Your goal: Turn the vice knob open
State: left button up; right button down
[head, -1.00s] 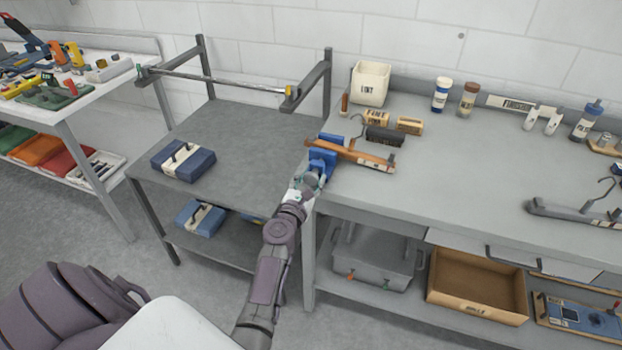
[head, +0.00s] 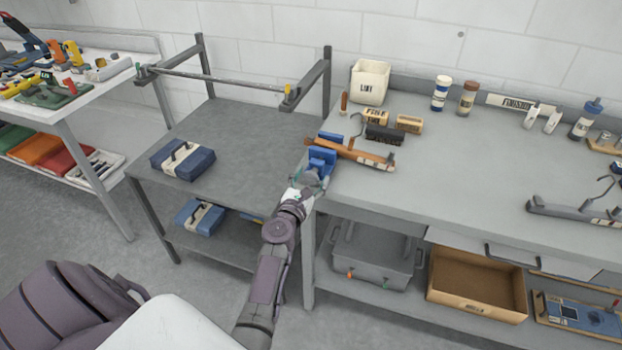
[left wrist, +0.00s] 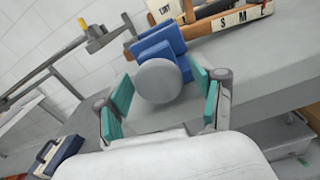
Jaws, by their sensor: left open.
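The blue vice (head: 321,160) is at the left front edge of the right workbench, with a wooden hanger (head: 350,153) lying across just behind it. In the left wrist view, the vice's blue jaws (left wrist: 162,48) stand behind its round grey knob (left wrist: 158,81), which faces the camera. My left gripper (head: 308,183) is at the vice's near side. In the left wrist view, its teal-padded fingers (left wrist: 162,98) are spread to the left and right of the knob, with gaps visible. I cannot tell how deep the knob sits between them. My right gripper is not in view.
The right workbench (head: 450,180) holds a white bin (head: 370,82), small boxes, bottles and a grey hanger (head: 570,212). A lower grey table (head: 235,140) on the left carries a blue case (head: 183,160) and has a rail frame at its back.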

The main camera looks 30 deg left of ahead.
pick_arm(q)
jog(key=v, duration=0.7)
jog(key=shift+s, duration=0.2)
jog(key=shift+d, duration=0.1)
